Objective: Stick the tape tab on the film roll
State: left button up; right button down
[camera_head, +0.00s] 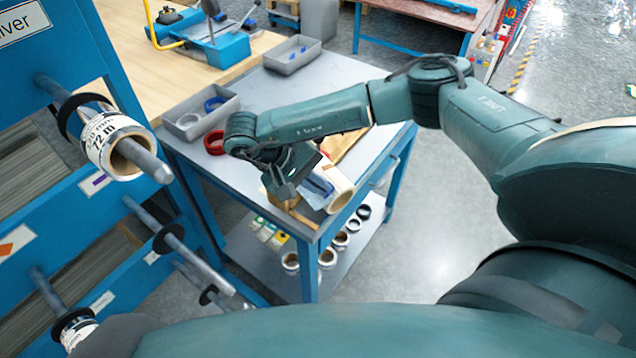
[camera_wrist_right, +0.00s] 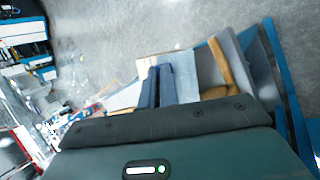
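A pale film roll (camera_head: 341,187) lies at the front corner of the grey table, partly hidden by my right gripper. A light wooden piece (camera_head: 303,216) is beside it. My right gripper (camera_head: 318,189) points down close against the roll. In the right wrist view its two dark blue fingers (camera_wrist_right: 157,87) are close together, in front of the pale roll surface (camera_wrist_right: 182,72). Whether they touch it or grip something thin is unclear. No tape tab can be made out. Another film roll (camera_head: 95,143), labelled 72 m, hangs on a rack shaft. My left gripper is out of view.
The grey table (camera_head: 262,100) holds grey bins (camera_head: 292,56), a red ring (camera_head: 213,142) and a blue tape ring (camera_head: 214,103). Several rolls (camera_head: 327,257) stand on its lower shelf. The blue rack (camera_head: 75,225) with protruding shafts is at left. Open floor (camera_head: 450,240) is at right.

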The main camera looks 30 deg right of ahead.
jog(key=c, duration=2.1)
grip_release()
jog(key=o, duration=0.5)
jog(key=shift+o, duration=0.2)
